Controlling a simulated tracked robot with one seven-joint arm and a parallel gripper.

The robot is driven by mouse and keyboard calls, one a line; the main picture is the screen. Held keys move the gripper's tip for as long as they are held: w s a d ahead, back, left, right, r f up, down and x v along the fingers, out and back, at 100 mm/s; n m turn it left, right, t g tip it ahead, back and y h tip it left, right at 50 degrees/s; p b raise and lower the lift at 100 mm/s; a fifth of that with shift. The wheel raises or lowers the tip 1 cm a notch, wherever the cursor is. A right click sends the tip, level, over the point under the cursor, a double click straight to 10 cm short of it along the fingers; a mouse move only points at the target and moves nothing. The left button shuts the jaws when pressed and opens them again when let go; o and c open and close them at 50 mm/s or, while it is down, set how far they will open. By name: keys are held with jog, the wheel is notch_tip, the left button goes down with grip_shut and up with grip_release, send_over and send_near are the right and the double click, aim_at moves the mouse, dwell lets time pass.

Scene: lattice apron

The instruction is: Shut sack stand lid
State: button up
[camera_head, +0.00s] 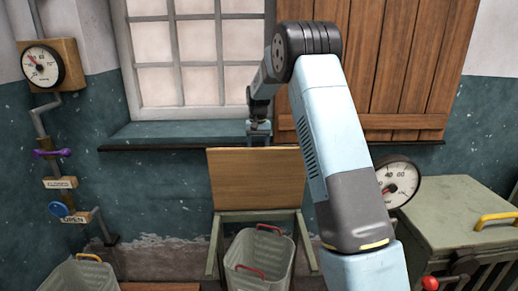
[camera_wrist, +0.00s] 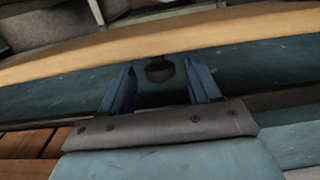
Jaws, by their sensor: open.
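The sack stand (camera_head: 217,240) is a grey-green frame at the centre of the head view, with a grey basket standing inside it. Its wooden lid (camera_head: 255,178) stands raised, close to upright, at the back of the stand. My gripper (camera_head: 259,138) is at the lid's top edge, in front of the window sill. In the wrist view my gripper (camera_wrist: 160,78) is open, with its two blue fingers apart. The tan lid edge (camera_wrist: 90,52) crosses just beyond the fingertips. A dark round knob (camera_wrist: 160,72) shows between the fingers. I cannot tell whether the fingers touch the lid.
The grey basket (camera_head: 258,258) has red handles. Another basket (camera_head: 80,278) is at lower left. A green chest (camera_head: 455,215) with a yellow handle stands at right. The teal sill (camera_head: 170,133) lies behind the lid. Gauge (camera_head: 43,66) and pipes are on the left wall.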

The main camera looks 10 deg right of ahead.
jog(key=shift+f, duration=0.35)
grip_shut()
dwell(0.4)
jog(key=shift+d, duration=0.3)
jog(key=shift+s+a, duration=0.1)
jog(key=shift+a, duration=0.05)
